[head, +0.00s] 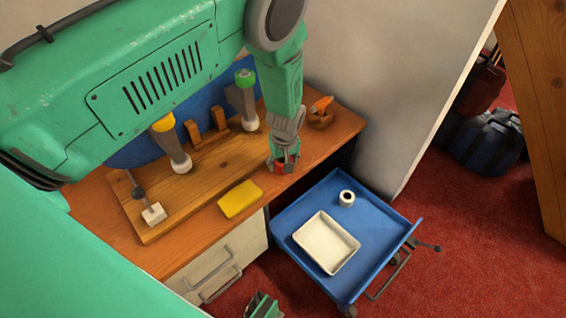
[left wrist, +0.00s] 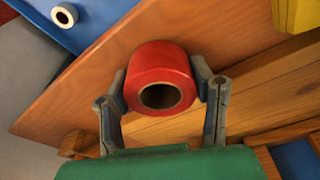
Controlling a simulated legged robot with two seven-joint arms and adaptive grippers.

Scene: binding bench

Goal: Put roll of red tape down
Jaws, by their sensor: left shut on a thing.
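The roll of red tape (left wrist: 160,80) sits between the two grey fingers of my left gripper (left wrist: 163,92) in the left wrist view, with its round hole facing the camera. In the head view my left gripper (head: 284,163) points down over the bench's front edge, and only a bit of the red roll (head: 281,168) shows between the fingers. It is shut on the roll. I cannot tell whether the roll touches the bench top. A green and grey part at the bottom edge of the head view looks like my right gripper (head: 263,306); its fingers are unclear.
The wooden bench (head: 335,139) holds a board with clamps (head: 178,150), a yellow block (head: 240,199) and an orange-handled tool (head: 321,105). A blue cart (head: 383,220) beside it carries a white tray (head: 326,242) and a white roll (head: 346,198). The cart's right side is clear.

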